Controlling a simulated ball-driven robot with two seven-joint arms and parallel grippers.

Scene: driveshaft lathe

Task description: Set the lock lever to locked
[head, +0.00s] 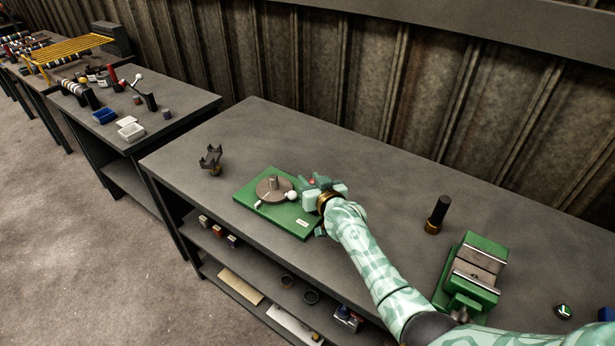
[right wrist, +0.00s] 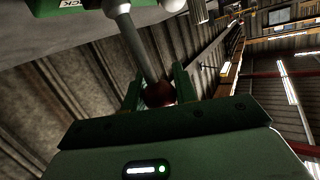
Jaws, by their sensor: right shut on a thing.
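A green base plate (head: 285,221) carries a round grey disc (head: 268,194) with a short upright post, on the grey bench. A white ball knob (head: 292,195) shows at the right side of the disc. My right gripper (head: 314,184) is over the plate's right side. In the right wrist view, the grey rod of the lock lever (right wrist: 138,42) ends in a dark red ball (right wrist: 158,93), and my right gripper is shut on that ball. The rod slants up towards the green plate's underlit edge. The lever's pivot is hidden in the head view. My left gripper is out of view.
A dark forked stand (head: 211,159) stands left of the plate on the bench (head: 400,180). A black-handled tool (head: 437,213) and a green vise (head: 475,272) stand to the right. Small parts lie on the shelf below. The bench behind the plate is clear.

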